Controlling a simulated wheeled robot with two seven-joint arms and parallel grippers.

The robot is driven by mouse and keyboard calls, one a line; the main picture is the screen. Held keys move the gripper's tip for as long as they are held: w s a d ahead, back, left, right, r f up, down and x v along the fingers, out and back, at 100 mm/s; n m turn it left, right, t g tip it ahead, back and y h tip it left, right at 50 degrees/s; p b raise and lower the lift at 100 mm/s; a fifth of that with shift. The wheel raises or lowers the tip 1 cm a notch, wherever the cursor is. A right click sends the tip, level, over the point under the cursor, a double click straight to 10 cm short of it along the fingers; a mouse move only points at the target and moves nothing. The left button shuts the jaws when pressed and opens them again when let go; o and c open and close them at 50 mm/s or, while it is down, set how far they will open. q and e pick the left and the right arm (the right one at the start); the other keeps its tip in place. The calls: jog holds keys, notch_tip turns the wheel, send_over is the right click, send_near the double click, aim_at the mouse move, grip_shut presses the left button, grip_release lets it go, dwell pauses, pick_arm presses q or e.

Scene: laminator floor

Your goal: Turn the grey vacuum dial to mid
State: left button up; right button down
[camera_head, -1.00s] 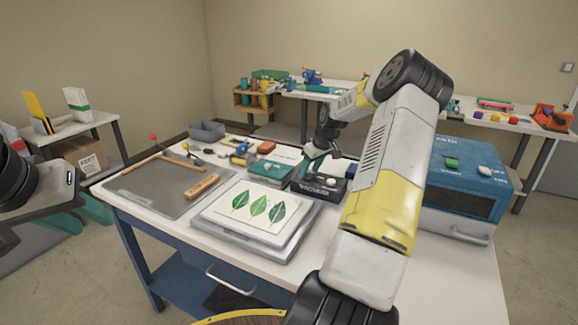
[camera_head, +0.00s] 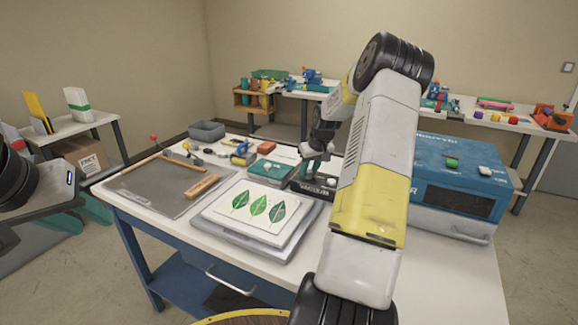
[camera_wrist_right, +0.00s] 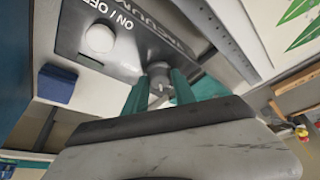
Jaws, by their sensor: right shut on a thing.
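The grey vacuum dial (camera_wrist_right: 158,72) stands on the dark panel (camera_wrist_right: 125,45) marked VACUUM in the right wrist view. My right gripper (camera_wrist_right: 160,88) has its two teal fingers on either side of the dial, shut on it. A pale pointer shows on the dial; its setting cannot be read. In the head view my right gripper (camera_head: 316,168) reaches down at the back of the panel (camera_head: 313,189) and hides the dial. My left gripper (camera_head: 75,215) is at the left edge, away from the bench, its teal fingers apart and empty.
A white ON/OFF button (camera_wrist_right: 99,38) sits beside the dial. The leaf sheet (camera_head: 258,207) lies on a tray left of my right arm. The blue laminator (camera_head: 460,165) stands to the right. A grey board (camera_head: 165,188) fills the bench's left side.

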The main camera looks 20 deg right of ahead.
aim_at(306, 182)
jog(key=m, duration=0.1)
jog(key=m+h, duration=0.1)
jog(key=m, duration=0.2)
jog(key=shift+w+a+r+m+h, duration=0.1)
jog(key=shift+a+m+h, duration=0.2)
jog(key=shift+h, duration=0.1)
jog(key=shift+m+g+h, duration=0.5)
jog(key=shift+m+h, duration=0.2)
jog(key=shift+m, duration=1.2)
jog(key=c, duration=1)
grip_release()
jog(key=shift+c, duration=0.2)
jog(key=shift+d, duration=0.1)
jog(key=v, duration=0.7)
jog(key=shift+r, duration=0.3)
